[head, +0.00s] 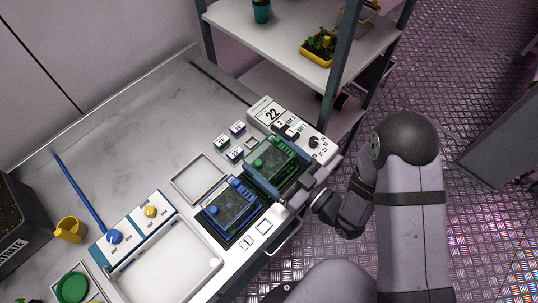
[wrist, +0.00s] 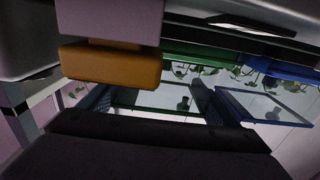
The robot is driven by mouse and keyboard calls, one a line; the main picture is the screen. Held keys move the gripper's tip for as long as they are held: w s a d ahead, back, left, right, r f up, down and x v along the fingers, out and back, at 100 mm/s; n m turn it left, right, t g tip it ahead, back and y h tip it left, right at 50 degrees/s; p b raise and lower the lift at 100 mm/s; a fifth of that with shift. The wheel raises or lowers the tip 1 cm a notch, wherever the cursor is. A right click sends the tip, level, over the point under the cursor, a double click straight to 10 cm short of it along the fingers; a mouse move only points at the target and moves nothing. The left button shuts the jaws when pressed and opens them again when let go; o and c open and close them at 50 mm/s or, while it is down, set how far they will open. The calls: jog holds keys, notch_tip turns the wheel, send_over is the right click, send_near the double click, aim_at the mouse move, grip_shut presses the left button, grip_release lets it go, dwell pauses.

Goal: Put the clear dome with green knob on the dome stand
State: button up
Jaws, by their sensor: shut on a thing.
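The clear dome with green knob (head: 268,152) is a see-through box at the bench's front edge, with green showing on and under it. My gripper (head: 278,168) reaches in from the right, its fingers on opposite sides of this dome, shut on it. I cannot tell whether the dome is clear of what lies beneath. In the wrist view, clear walls (wrist: 150,98) and a green strip (wrist: 205,55) show between the fingers. An empty white square frame (head: 199,178) lies to the dome's left; I cannot tell whether it is the dome stand.
A similar clear box with blue parts (head: 229,204) stands close to the lower left. Small dark-topped blocks (head: 222,142) and a card marked 22 (head: 267,112) lie behind. A white tray (head: 172,262) and yellow cup (head: 70,230) are left. Shelves (head: 283,38) rise behind.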

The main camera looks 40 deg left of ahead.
aim_at(282, 170)
jog(key=shift+f, duration=0.2)
jog(key=o, duration=1)
jog(key=shift+f, duration=0.15)
jog(key=shift+d+f, duration=0.1)
jog(key=shift+d, duration=0.1)
jog(key=d+b, duration=0.3)
jog(key=d, duration=0.2)
jog(key=shift+w+d+f, duration=0.1)
jog(key=shift+d, duration=0.05)
jog(key=shift+d+b, duration=0.45)
jog(key=shift+d, duration=0.3)
jog(key=shift+c, duration=1.2)
